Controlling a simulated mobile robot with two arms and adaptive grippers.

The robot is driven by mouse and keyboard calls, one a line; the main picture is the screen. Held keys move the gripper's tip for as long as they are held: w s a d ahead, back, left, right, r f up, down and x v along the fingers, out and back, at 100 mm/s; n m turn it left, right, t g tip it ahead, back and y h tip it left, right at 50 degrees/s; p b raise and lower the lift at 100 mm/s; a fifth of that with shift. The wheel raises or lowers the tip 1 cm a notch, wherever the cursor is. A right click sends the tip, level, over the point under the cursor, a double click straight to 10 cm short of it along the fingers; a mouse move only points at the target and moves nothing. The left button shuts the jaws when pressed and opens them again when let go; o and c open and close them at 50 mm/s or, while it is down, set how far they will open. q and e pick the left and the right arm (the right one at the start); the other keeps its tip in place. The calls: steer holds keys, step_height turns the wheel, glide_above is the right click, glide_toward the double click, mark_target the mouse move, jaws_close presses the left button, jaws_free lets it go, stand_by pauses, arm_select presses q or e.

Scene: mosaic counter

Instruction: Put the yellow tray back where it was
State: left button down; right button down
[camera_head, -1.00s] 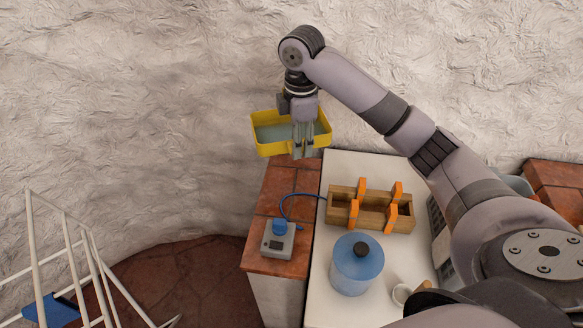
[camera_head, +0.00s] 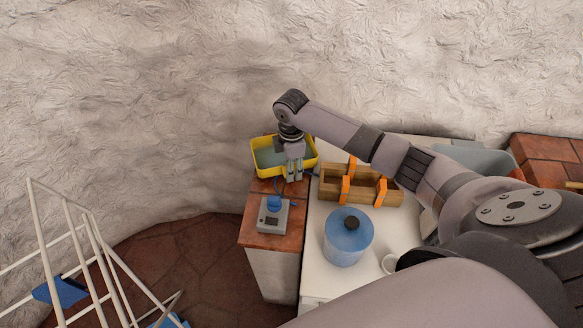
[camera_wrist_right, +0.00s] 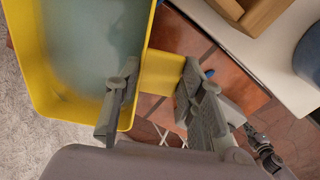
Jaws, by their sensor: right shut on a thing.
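The yellow tray (camera_head: 256,164) is at the back end of the terracotta-tiled counter strip, against the rough wall. It holds something pale blue-grey and looks about level. My right gripper (camera_head: 293,177) is at its right front side. In the wrist view my right gripper (camera_wrist_right: 160,80) has one finger inside the tray (camera_wrist_right: 133,105) and the other outside, shut on its yellow side wall. Whether the tray's underside touches the tiles cannot be told. My left gripper is not in view.
A grey device with a blue knob (camera_head: 273,204) stands on the tiles in front of the tray. A wooden box with orange clips (camera_head: 335,184) and a blue lidded jar (camera_head: 347,243) stand on the white top. A white rack (camera_head: 80,245) is at left.

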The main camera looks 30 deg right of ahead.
steer(key=shift+f, duration=0.9)
steer(key=shift+f, duration=0.1)
steer(key=c, duration=1.1)
jaws_free()
steer(key=shift+o, duration=0.2)
steer(key=shift+r, duration=0.55)
step_height(320, 180, up, 11)
steer(key=b, duration=0.2)
